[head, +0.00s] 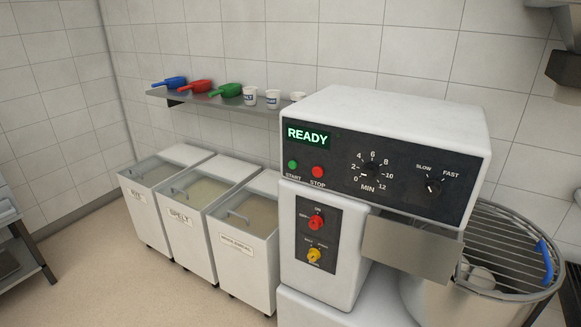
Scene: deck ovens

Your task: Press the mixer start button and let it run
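The mixer (405,110) is a large white machine at the right of centre in the head view. Its dark panel carries a lit green display (308,135) reading READY. Below it are the green START button (293,165) and the red STOP button (318,171). A minute dial (369,170) and a slow/fast knob (433,187) sit further right. A lower panel has a red knob (316,222) and a yellow knob (314,255). The mixer bowl with its wire guard (505,255) is at the right. Neither of my grippers shows.
Three lidded flour bins (197,240) stand left of the mixer. A wall shelf (215,100) above them holds blue, red and green scoops and white cups. A metal rack (25,250) is at the left edge. The floor (100,270) in front of the bins is clear.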

